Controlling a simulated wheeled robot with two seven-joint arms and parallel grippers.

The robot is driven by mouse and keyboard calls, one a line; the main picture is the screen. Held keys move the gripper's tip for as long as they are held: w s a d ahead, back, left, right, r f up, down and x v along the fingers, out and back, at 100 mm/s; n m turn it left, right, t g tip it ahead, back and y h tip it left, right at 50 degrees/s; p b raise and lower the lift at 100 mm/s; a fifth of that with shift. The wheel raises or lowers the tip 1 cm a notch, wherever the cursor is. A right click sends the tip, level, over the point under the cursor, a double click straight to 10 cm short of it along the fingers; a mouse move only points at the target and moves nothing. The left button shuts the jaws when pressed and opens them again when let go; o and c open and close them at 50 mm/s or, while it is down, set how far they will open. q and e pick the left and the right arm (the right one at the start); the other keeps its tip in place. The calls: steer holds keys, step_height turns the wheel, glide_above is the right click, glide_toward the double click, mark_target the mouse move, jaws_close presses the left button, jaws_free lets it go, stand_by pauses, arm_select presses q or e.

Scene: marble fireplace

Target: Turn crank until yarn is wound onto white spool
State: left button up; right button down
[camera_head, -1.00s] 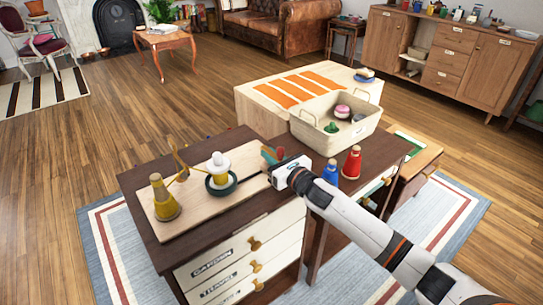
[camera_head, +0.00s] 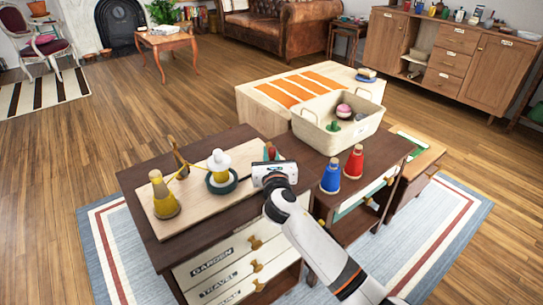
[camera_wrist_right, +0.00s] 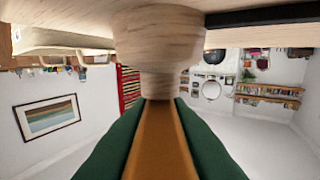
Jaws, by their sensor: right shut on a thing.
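The white spool (camera_head: 219,160) stands upright on a wooden board, above a dark green ring, with yellow yarn around its lower part. A yellow yarn cone (camera_head: 163,197) stands at the board's left end. A thin guide arm (camera_head: 178,158) stands behind, between cone and spool, with yellow yarn near it. My right gripper (camera_head: 268,156) is at the board's right end, shut on the crank, which my wrist mostly hides. In the right wrist view, its green fingers (camera_wrist_right: 163,118) close around an orange-brown crank handle (camera_wrist_right: 160,145) below a pale wooden knob (camera_wrist_right: 160,45). My left gripper is out of view.
A blue cone (camera_head: 331,177) and a red cone (camera_head: 353,162) stand on the dark cabinet top right of my gripper. A cream basket (camera_head: 357,134) with small items sits behind them. The cabinet's front left edge is clear.

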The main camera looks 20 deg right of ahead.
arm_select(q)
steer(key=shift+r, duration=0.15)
arm_select(e)
steer(key=shift+w+a+m+g+h, duration=0.15)
steer(key=shift+m+g+h, duration=0.55)
steer(key=shift+m+h, duration=0.7)
steer(key=shift+s+a+m+g+h, duration=0.15)
steer(key=shift+m+g+h, duration=0.65)
steer(key=shift+h, duration=1.1)
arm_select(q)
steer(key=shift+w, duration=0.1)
arm_select(e)
steer(key=shift+w+m+h, duration=0.1)
steer(key=shift+m+h, duration=0.2)
steer(key=c, duration=1.4)
jaws_free()
steer(key=shift+o, duration=0.2)
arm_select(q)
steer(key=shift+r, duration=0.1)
